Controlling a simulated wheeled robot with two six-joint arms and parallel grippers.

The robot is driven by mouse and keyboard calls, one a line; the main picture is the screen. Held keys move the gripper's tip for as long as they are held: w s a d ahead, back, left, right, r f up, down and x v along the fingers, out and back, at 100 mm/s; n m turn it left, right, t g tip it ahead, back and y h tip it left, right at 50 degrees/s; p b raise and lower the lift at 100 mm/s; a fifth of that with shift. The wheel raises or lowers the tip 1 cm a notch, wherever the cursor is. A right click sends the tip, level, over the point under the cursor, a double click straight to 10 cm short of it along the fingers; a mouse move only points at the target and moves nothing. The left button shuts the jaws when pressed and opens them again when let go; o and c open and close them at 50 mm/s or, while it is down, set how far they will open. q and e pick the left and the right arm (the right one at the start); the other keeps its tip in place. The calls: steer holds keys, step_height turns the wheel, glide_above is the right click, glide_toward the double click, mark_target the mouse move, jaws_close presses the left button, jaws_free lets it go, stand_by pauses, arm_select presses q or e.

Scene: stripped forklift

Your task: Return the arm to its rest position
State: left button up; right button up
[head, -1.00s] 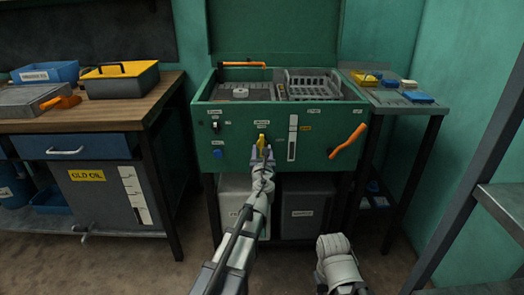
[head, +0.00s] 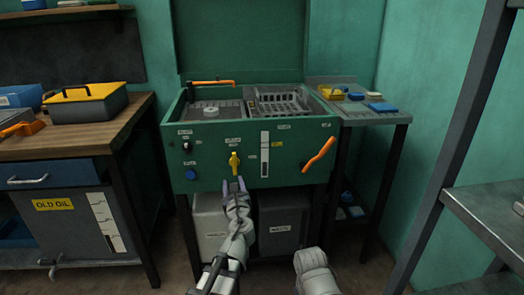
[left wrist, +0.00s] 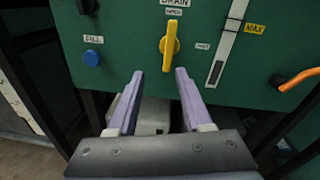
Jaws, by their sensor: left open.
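My left gripper (head: 233,184) is open and empty in the head view, just below the yellow drain handle (head: 234,163) on the green washer's front panel. In the left wrist view its two pale purple fingers (left wrist: 155,98) stand apart, and the yellow handle (left wrist: 170,46) is upright beyond them, clear of both fingertips. My left arm (head: 228,245) reaches forward from the bottom of the head view. A rounded grey part of my right arm (head: 316,272) shows at the bottom; its gripper cannot be made out.
The green washer (head: 180,138) holds a basket (head: 280,104) and has an orange lever (head: 319,155) at right. A workbench (head: 75,140) stands at left, a side table (head: 368,115) at right. Grey shelving (head: 485,215) is close at far right. Bins (head: 278,225) sit under the washer.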

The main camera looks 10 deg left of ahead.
arm_select(q)
steer(key=s+d+f+n+g, duration=0.3)
steer(key=s+f+n+g, duration=0.7)
steer(key=f+n, duration=0.55)
steer(key=s+d+f+n+g+h, duration=0.25)
steer(key=s+d+n, duration=0.25)
steer(key=s, duration=0.3)
steer(key=s+d+f+n+g+h, duration=0.2)
steer(key=s+d+f+n+g, duration=0.25)
steer(key=s, duration=0.45)
step_height(320, 180, up, 36)
steer(key=s+d+n+p, duration=0.1)
steer(key=d+p, duration=0.1)
steer(key=p, duration=3.2)
steer(key=shift+d+r+p, duration=0.15)
steer(key=shift+r+p, duration=0.1)
steer(key=shift+p, duration=0.15)
